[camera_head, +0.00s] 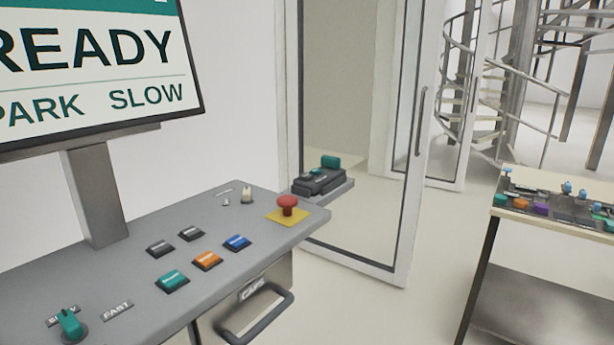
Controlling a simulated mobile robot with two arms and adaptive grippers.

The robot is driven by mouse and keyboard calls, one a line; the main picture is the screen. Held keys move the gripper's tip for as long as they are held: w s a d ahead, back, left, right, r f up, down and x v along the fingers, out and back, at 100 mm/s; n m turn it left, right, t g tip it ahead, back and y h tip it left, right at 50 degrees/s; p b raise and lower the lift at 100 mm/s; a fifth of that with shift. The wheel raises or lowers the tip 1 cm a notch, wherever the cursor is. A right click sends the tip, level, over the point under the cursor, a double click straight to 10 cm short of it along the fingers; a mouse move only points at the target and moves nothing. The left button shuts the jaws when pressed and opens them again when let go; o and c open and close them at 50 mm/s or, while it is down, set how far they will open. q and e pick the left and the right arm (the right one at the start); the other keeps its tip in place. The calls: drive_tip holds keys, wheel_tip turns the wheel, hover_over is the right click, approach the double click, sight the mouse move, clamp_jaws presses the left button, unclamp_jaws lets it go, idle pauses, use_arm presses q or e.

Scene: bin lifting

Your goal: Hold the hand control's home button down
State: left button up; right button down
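A dark hand-held unit (318,180), which looks like the hand control, lies on a small grey shelf (335,196) at the far right end of the console. It has a green part (330,161) at its back and a small teal spot on top. Its button labels are too small to read, so I cannot tell which is the home button. Neither of my grippers is in view.
The grey console (130,265) carries a red mushroom button (287,205), several coloured buttons and a teal knob (70,322). A screen (90,60) reads READY, PARK, SLOW. A glass door (385,150) stands behind the shelf. A table (550,182) is at right.

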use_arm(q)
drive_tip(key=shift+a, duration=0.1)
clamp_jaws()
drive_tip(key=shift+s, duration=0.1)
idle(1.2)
